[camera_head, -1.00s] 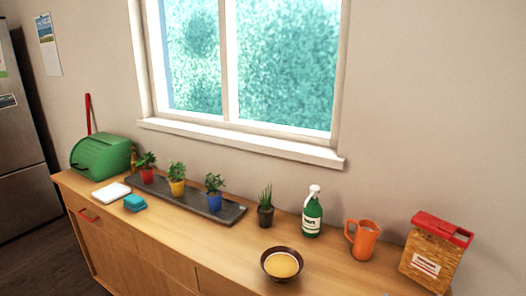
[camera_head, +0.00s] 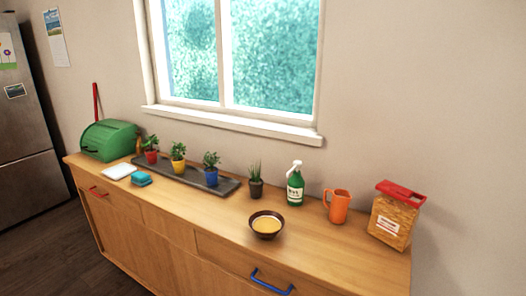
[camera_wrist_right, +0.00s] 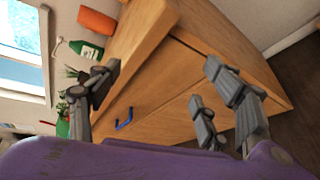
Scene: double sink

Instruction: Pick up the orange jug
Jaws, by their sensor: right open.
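The orange jug (camera_head: 338,207) stands upright on the wooden counter (camera_head: 205,215), its handle toward the left. It stands between a green spray bottle (camera_head: 295,184) and a bag with a red top (camera_head: 396,214). In the right wrist view the jug (camera_wrist_right: 97,22) shows at the upper left, turned on its side by the camera's tilt. My right gripper (camera_wrist_right: 160,95) shows only in that view. Its fingers are spread wide with nothing between them, and it is apart from the jug, in front of the cabinet. My left gripper is in neither view.
A brown bowl (camera_head: 267,224) with yellow contents stands in front of the bottle. A small dark pot (camera_head: 256,187) and a grey tray (camera_head: 190,176) with potted plants stand farther left. A blue drawer handle (camera_head: 271,283) sticks out of the cabinet front. The wall is close behind the jug.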

